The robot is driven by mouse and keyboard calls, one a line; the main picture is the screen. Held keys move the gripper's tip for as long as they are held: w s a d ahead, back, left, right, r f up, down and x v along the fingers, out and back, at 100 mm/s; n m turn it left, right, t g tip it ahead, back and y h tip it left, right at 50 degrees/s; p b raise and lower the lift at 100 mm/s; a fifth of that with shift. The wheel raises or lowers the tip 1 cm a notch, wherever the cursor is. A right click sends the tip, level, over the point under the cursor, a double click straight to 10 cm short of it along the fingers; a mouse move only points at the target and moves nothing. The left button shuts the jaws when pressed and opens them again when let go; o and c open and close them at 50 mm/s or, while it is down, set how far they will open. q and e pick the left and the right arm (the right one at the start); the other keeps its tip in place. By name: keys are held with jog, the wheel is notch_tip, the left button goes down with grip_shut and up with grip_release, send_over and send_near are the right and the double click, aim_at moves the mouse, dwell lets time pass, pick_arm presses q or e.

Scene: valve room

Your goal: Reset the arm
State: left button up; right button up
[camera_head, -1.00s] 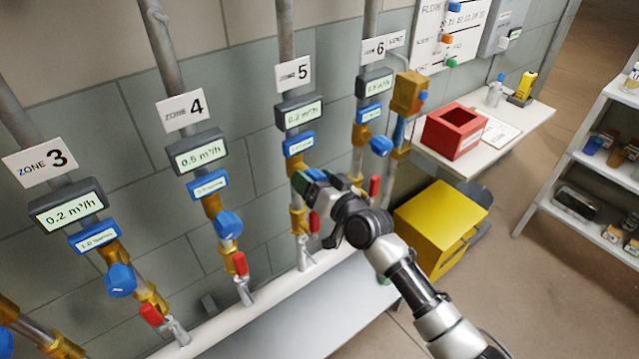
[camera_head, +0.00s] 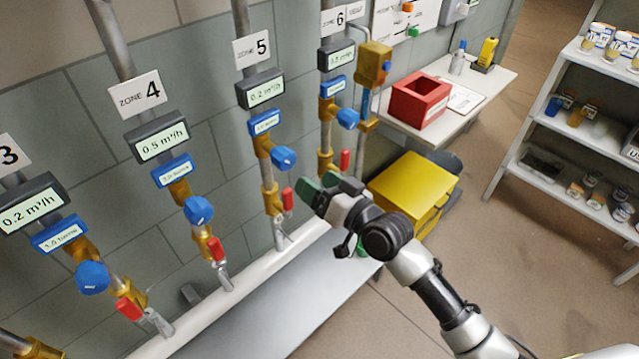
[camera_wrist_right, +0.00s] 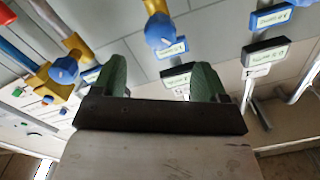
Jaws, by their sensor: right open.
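My right gripper (camera_head: 318,187) is in front of the pipe wall, right of the Zone 5 red-handled valve (camera_head: 287,199) and below the Zone 6 pipe. It holds nothing. In the right wrist view its two green fingers (camera_wrist_right: 158,80) stand wide apart, with a blue knob (camera_wrist_right: 160,30) and display boxes beyond them. The Zone 5 blue knob (camera_head: 284,158) is in plain view, apart from the gripper. My left gripper is not in view.
Zones 3 to 6 have pipes with displays, blue knobs and red levers. A yellow box (camera_head: 415,185) stands behind my right arm. A red bin (camera_head: 420,98) sits on a white table (camera_head: 490,82). A shelf (camera_head: 545,125) stands at right. Floor between is clear.

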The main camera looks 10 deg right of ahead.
jog(key=s+d+f+m+g+h, duration=0.1)
jog(key=d+f+h, duration=0.15)
jog(key=f, duration=0.75)
jog(key=d+f+m+g+h, duration=0.1)
jog(key=d+f+h, duration=0.15)
jog(key=f, duration=0.75)
jog(key=s+d+f+g+h, duration=0.1)
jog(key=s+d+f+g, duration=0.15)
jog(key=s+f, duration=0.4)
jog(key=s+d+f+g+h, duration=0.1)
jog(key=s+d+f+h, duration=0.15)
jog(key=f, duration=0.75)
jog(key=s+d+f+g, duration=0.2)
jog(key=s+f, duration=0.4)
jog(key=s, duration=0.5)
jog(key=s+d+f+n+g+h, duration=0.1)
jog(key=s+f, duration=0.5)
jog(key=s, duration=0.6)
jog(key=s+d+f+n+g+h, duration=0.1)
jog(key=s+d+f+g, duration=0.2)
jog(key=s, duration=0.9)
notch_tip(320, 180, down, 3)
jog(key=shift+s+d+f+g, duration=0.15)
jog(key=shift+d+g, duration=0.25)
jog(key=shift+g, duration=0.55)
